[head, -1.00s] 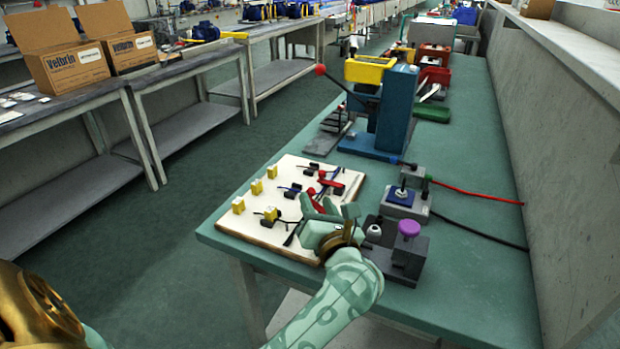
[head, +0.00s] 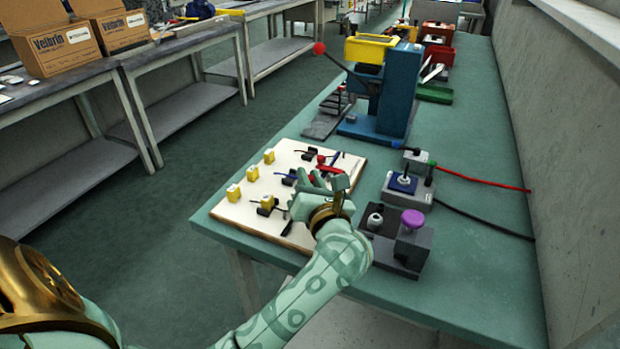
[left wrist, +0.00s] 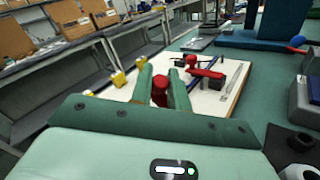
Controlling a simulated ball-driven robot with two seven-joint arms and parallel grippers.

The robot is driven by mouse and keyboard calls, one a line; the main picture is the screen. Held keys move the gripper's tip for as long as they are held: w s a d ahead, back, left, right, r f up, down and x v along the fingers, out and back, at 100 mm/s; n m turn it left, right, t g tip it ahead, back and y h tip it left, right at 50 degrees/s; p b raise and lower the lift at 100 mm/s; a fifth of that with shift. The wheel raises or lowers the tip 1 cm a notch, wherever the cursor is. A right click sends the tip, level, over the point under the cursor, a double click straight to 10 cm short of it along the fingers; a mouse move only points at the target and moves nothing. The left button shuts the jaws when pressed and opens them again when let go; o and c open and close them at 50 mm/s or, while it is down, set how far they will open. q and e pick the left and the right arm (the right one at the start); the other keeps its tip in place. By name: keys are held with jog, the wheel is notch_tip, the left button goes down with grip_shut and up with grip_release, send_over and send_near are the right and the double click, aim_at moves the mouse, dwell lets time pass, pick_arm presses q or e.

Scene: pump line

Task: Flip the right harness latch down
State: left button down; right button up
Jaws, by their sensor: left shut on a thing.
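A pale harness board (head: 240,214) lies on the near end of the green table, with several yellow blocks and dark clips with cables on it. My left gripper (head: 322,181) is over the board's right part. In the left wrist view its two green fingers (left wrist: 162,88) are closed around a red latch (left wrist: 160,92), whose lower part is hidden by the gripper. A second red latch (left wrist: 207,75) sits just to the right, apart from the fingers, its bar lying low along the board. It also shows in the head view (head: 321,158). My right gripper is not in view.
A dark fixture with a purple knob (head: 412,219) stands close to the right of my left arm. A grey block with a blue pad (head: 404,184) and a blue press (head: 394,95) stand behind.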

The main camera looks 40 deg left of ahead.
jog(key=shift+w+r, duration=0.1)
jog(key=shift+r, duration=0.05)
pick_arm(q)
jog(key=shift+s+a+f+n+g+h+p, duration=0.15)
jog(key=shift+a+n+g+h+p, duration=0.3)
jog(key=shift+n+h+p, duration=0.55)
jog(key=shift+a+f+n+h+p, duration=0.3)
jog(key=shift+f+n+p, duration=0.2)
jog(key=shift+p, duration=0.2)
jog(key=shift+s+a+f+n+g+h+p, duration=0.1)
jog(key=shift+a+f+n+g+h+p, duration=0.2)
jog(key=shift+f+n+h, duration=0.3)
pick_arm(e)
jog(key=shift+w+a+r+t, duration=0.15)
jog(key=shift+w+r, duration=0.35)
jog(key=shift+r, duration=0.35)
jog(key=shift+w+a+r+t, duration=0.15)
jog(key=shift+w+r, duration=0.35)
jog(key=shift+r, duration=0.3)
pick_arm(q)
jog(key=shift+d, duration=0.1)
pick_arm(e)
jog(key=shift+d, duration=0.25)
pick_arm(q)
jog(key=c, duration=1.3)
grip_release()
jog(key=shift+c, duration=0.2)
